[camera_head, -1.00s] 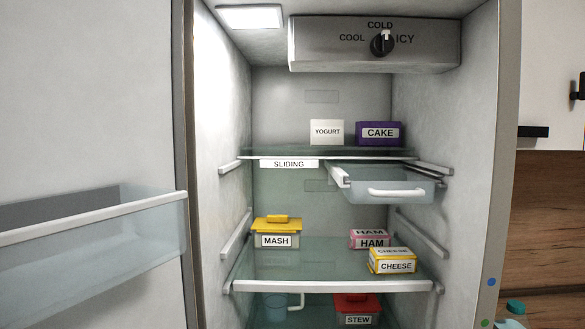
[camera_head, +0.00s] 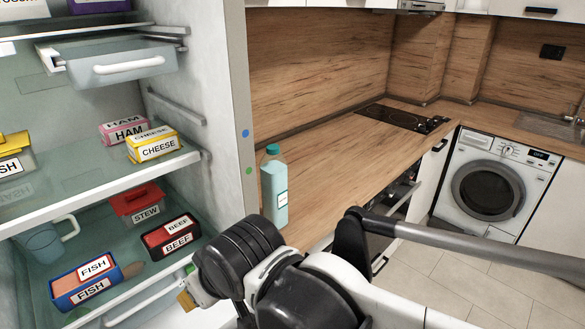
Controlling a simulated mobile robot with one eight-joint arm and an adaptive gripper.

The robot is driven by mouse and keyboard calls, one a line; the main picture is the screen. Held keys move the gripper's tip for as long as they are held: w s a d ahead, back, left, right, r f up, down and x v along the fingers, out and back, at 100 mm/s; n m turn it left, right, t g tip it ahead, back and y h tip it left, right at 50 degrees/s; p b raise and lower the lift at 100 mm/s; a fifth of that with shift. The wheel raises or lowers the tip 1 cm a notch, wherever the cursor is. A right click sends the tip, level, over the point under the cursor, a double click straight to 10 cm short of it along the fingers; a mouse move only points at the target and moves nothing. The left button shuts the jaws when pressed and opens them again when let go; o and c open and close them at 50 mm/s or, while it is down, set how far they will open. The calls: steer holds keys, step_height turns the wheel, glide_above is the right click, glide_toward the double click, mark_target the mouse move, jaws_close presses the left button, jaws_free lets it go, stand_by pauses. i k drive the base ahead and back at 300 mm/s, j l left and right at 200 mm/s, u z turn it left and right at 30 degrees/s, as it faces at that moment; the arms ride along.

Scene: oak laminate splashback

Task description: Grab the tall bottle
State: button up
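The tall bottle (camera_head: 274,188) is pale turquoise with a darker teal cap and a small white label. It stands upright on the wooden counter, just right of the fridge's side wall. My arm crosses the bottom middle of the view, in front of and below the bottle. The fingers of my gripper do not show clearly, so its opening cannot be read. The bottle stands free, with nothing seen holding it.
The open fridge fills the left, with ham (camera_head: 123,130), cheese (camera_head: 153,146), stew (camera_head: 138,203), beef (camera_head: 171,236) and fish (camera_head: 87,284) boxes on its shelves. The counter (camera_head: 335,150) is clear up to the black hob (camera_head: 402,118). A washing machine (camera_head: 490,182) stands at right.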

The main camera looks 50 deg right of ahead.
mark_target(273, 166)
steer(key=i+l+z, duration=0.1)
steer(key=z, duration=1.05)
steer(key=l+z, duration=0.65)
